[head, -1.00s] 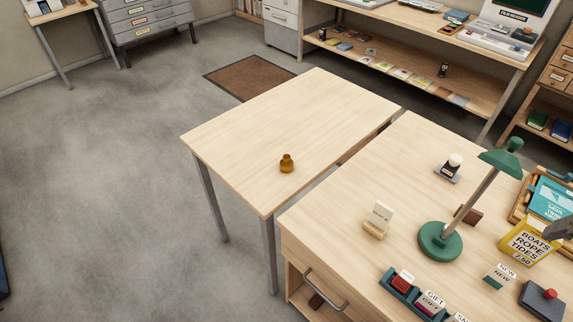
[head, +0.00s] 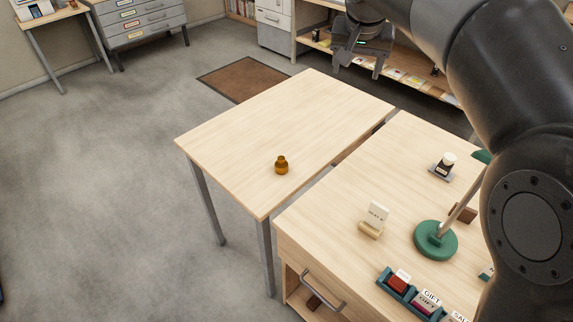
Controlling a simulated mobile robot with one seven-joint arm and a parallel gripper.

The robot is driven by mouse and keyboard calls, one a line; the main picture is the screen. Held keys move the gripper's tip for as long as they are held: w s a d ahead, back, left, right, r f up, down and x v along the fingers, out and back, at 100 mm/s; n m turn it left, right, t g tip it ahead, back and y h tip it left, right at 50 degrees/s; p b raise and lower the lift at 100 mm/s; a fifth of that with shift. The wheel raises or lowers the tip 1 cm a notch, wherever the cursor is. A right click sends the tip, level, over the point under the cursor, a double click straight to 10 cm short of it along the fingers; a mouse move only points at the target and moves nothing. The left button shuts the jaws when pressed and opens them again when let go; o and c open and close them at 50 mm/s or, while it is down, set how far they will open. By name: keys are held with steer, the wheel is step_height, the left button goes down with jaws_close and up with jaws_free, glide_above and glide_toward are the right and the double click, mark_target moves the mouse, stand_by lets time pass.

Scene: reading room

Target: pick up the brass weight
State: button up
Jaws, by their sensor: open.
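The brass weight (head: 281,165) is a small golden-brown piece with a knob on top. It stands upright on the bare wooden table (head: 265,120) in the middle of the head view, towards that table's near side. My gripper (head: 357,70) is open and empty at the top of the view, pointing down. In the picture it is above and to the right of the weight, well apart from it. My arm comes in from the right and hides part of the right-hand desk and the shelves behind.
The desk (head: 330,215) to the right holds a green lamp (head: 435,240), a card holder (head: 373,220), a stamp-like item (head: 443,165) and a teal tray of cards (head: 398,285). A narrow gap separates desk and table. Around the weight the tabletop is clear.

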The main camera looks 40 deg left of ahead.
steer(key=s+a+f+n, duration=0.1)
steer(key=s+a+f, duration=0.25)
steer(key=a, duration=0.45)
steer(key=s+a+f, duration=0.3)
steer(key=s+a, duration=0.1)
steer(key=a, duration=0.5)
glide_toward(281, 161)
steer(key=w, duration=0.1)
steer(key=x, duration=0.5)
steer(key=shift+w+a+f, duration=0.15)
steer(key=shift+a+f, duration=0.1)
steer(key=shift+a, duration=0.2)
steer(key=x, duration=0.3)
steer(key=s+x, duration=0.1)
steer(key=x, duration=0.1)
steer(key=shift+d+f, duration=0.2)
steer(key=shift+f, duration=0.4)
steer(key=shift+c, duration=0.6)
steer(key=shift+r, duration=0.1)
jaws_close()
